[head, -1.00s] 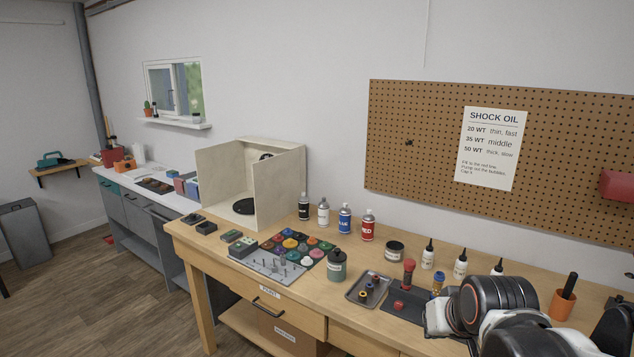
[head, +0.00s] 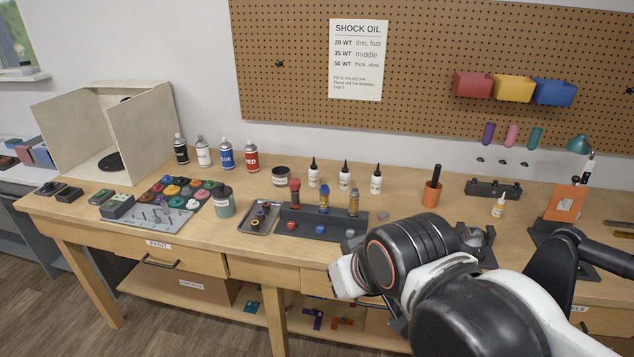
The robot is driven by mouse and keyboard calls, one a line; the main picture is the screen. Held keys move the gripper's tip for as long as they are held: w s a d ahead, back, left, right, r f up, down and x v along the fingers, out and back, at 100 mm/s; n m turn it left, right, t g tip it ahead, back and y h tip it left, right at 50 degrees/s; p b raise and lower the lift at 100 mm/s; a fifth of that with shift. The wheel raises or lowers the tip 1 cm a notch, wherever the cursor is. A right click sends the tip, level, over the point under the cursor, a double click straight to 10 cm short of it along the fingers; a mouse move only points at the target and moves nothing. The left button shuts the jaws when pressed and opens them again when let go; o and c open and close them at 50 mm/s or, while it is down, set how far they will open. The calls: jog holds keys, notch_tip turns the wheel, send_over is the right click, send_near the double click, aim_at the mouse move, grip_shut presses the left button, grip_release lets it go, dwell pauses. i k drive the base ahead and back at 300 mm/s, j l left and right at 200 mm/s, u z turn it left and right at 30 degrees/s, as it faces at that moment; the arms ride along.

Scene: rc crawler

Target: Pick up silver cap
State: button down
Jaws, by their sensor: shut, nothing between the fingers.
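A small silver-grey cap (head: 350,234) sits on the front right of a dark stand (head: 335,235) on the workbench. A blue cap (head: 319,229) and a red cap (head: 292,226) sit to its left on the same stand. Behind the caps stand a red-topped shock (head: 295,192), a blue-topped shock (head: 324,198) and a silver-tan shock (head: 353,202). My arm reaches in from the lower right, in front of the bench and to the right of the stand. The fingers of my gripper cannot be made out.
A tray with small rings (head: 260,217) lies left of the stand. White dropper bottles (head: 344,177) stand behind it, and an orange cup (head: 432,193) stands to the right. A jar (head: 223,203) and paint pots stand further left. The bench's front edge runs below the stand.

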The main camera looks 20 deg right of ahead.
aim_at(383, 216)
jog(key=z, duration=0.85)
